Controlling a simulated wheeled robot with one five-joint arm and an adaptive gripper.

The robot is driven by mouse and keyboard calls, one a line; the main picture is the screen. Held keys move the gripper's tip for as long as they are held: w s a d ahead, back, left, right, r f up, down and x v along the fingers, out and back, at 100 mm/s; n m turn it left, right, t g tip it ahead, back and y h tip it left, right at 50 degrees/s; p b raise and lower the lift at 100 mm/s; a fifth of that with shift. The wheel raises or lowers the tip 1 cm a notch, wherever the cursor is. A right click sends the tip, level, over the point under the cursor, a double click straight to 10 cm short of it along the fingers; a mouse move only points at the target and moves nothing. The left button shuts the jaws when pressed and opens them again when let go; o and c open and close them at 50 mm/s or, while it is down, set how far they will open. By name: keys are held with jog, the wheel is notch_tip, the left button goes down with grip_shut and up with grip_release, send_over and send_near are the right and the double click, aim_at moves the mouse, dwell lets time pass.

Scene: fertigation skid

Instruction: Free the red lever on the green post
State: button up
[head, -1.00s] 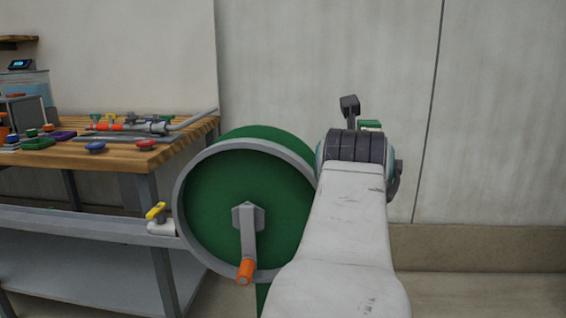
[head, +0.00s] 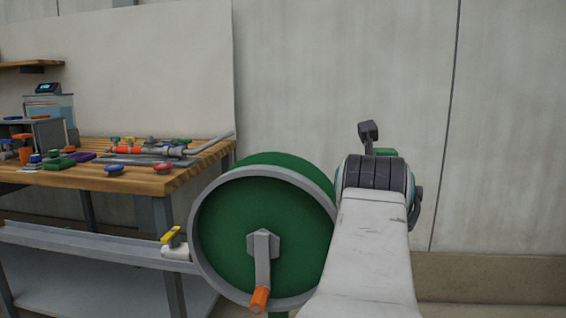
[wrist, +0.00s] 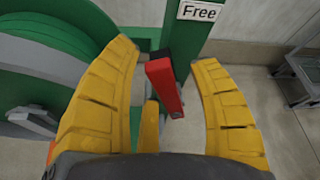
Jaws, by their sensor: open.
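The red lever (wrist: 165,86) shows in the wrist view in front of the green post (wrist: 189,38), its near end hanging down. My gripper (wrist: 164,58) is open, with one yellow finger to the left of the lever and one to the right. Gaps show on both sides, and I see no contact. A white label reading "Free" (wrist: 200,10) is on the upper part of the post. In the head view my arm hides the lever and gripper. A small green piece (head: 385,152) shows behind my wrist; I cannot tell if it is the post.
A green hose reel (head: 225,225) with an orange-handled crank (head: 259,299) stands left of my arm. A wooden bench (head: 165,183) with fittings is further left. A yellow-handled valve (head: 172,236) sits on the rail beside the reel. A metal cart (wrist: 300,80) stands at right.

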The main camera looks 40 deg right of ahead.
jog(key=shift+r, duration=4.7)
